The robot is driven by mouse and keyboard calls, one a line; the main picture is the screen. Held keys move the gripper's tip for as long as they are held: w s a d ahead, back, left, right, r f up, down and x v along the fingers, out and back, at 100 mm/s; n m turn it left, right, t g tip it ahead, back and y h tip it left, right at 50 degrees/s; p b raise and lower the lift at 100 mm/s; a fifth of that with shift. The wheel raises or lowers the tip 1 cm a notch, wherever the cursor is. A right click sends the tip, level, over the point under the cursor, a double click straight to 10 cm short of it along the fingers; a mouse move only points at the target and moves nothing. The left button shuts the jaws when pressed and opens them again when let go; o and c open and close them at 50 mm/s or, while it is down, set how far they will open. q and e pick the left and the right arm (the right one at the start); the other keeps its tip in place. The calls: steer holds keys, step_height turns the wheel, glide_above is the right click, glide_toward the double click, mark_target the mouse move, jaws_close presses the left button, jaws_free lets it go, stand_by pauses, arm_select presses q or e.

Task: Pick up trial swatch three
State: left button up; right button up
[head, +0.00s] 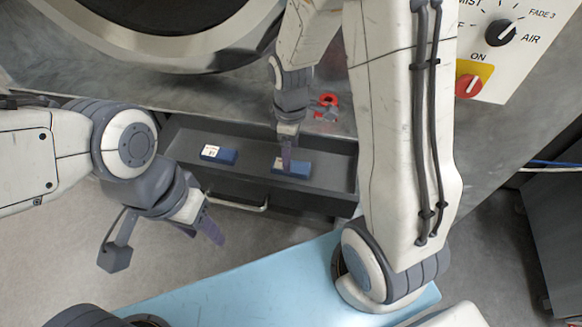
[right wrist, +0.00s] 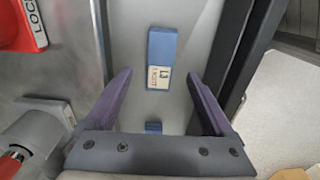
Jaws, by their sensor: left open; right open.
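A blue block with a pale label at one end (head: 297,170) lies in the right part of the open grey drawer (head: 230,184). It also shows in the right wrist view (right wrist: 161,48), where its label seems to carry a 3, small and hard to read. My right gripper (head: 287,158) is just over its labelled end, open, and hides part of it. In the right wrist view the gripper's fingers (right wrist: 160,76) are apart with nothing held. A second blue labelled block (head: 218,154) lies to the left in the drawer. My left gripper (head: 212,228) is open and empty, in front of the drawer.
The drawer's walls and front handle (head: 238,205) are close around the blocks. A red latch (head: 328,101) sits above the drawer. The round washer door (head: 150,35) and a control panel (head: 500,45) are behind. A light blue surface (head: 240,275) is in front.

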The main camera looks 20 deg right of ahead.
step_height(320, 180, down, 5)
steer(key=shift+f, duration=0.1)
jaws_close()
stand_by(0.3)
steer(key=shift+r, duration=0.2)
step_height(320, 180, up, 4)
steer(key=shift+r, duration=0.15)
steer(key=s+d+r, duration=0.5)
steer(key=s+r, duration=0.1)
steer(key=s, duration=0.4)
steer(key=shift+s+d+r, duration=0.15)
steer(key=shift+s+r, duration=0.1)
steer(key=shift+s, duration=0.05)
